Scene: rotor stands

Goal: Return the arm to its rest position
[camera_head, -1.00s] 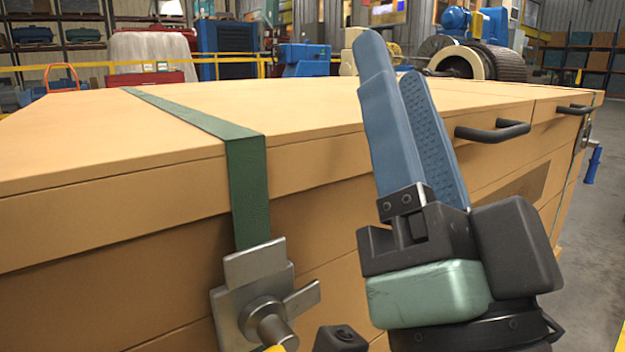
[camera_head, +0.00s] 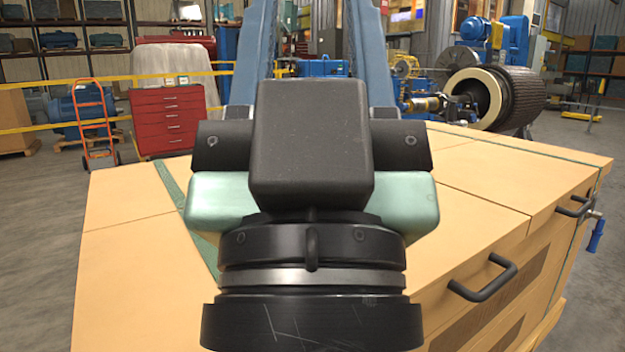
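My gripper (camera_head: 312,60) is in the middle of the head view, seen from behind its wrist. Its two blue fingers point up and away, and a wide gap lies between them, so it is open. Nothing shows between the visible parts of the fingers; their tips are cut off by the top edge. The black wrist and pale green housing stand over a large wooden crate (camera_head: 125,222) and hide its middle. I cannot tell how far above the lid the gripper is.
A green strap (camera_head: 171,183) crosses the crate's lid at left, and black handles (camera_head: 484,280) stick out at the right. Behind stand a red tool cabinet (camera_head: 168,118), an orange hand truck (camera_head: 93,118) and a large rotor (camera_head: 500,97).

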